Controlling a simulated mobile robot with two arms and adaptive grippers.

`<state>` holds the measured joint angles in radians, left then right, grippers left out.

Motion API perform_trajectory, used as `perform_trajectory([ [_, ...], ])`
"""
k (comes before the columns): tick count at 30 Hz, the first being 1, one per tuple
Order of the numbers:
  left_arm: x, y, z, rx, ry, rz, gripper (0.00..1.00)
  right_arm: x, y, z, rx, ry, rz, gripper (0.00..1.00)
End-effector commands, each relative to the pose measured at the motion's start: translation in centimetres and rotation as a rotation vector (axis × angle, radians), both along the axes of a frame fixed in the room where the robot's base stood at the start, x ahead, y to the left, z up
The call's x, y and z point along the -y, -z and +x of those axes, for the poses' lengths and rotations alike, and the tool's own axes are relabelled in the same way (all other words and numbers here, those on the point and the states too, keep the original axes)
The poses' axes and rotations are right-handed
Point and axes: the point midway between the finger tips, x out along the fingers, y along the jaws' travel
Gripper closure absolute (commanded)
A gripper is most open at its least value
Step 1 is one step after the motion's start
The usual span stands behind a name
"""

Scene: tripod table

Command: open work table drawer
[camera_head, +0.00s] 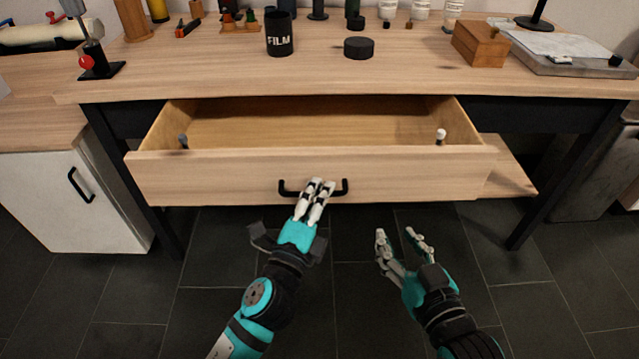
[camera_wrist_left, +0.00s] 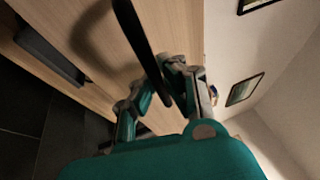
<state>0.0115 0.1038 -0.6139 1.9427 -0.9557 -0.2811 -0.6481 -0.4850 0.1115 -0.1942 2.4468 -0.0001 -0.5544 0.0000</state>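The work table (camera_head: 330,82) has a wide light-wood drawer (camera_head: 220,177) that stands pulled well out, its inside showing. A black bar handle (camera_head: 342,188) is on the drawer front. My left gripper (camera_head: 318,186) is at the handle, its fingers close together around the bar and covering its middle. In the left wrist view the black handle (camera_wrist_left: 143,45) runs between the two fingers of the left gripper (camera_wrist_left: 158,92). My right gripper (camera_head: 400,236) is open and empty, below and in front of the drawer, to the right.
Two small knobbed items, one dark (camera_head: 183,141) and one white-topped (camera_head: 440,136), show inside the drawer. A black FILM cup (camera_head: 279,34), a black round tin (camera_head: 358,48) and a wooden box (camera_head: 481,43) stand on the tabletop. A white cabinet (camera_head: 70,205) stands at left. The floor ahead is clear.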

Motion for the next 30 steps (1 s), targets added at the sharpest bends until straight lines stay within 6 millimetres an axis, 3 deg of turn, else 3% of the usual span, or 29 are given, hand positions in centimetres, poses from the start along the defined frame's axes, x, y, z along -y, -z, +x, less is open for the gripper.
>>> perform_trajectory([
  [10, -0.1, 0.4, -0.1, -0.004, -0.004, 0.008, 1.00, 0.0, 0.1, 0.0, -0.003, 0.001, -0.001, 0.60],
  [15, -0.1, 0.3, 0.0, -0.004, -0.003, 0.006, 0.79, 0.0, 0.1, 0.0, -0.002, 0.001, -0.001, 0.60],
  [24, -0.1, 0.2, -0.3, -0.002, -0.001, 0.002, 0.79, 0.0, 0.0, 0.0, -0.003, -0.002, 0.000, 0.60],
  [30, -1.2, 0.8, -2.9, -0.007, -0.002, 0.001, 0.79, 0.0, 0.0, 0.0, -0.002, -0.001, 0.000, 0.60],
])
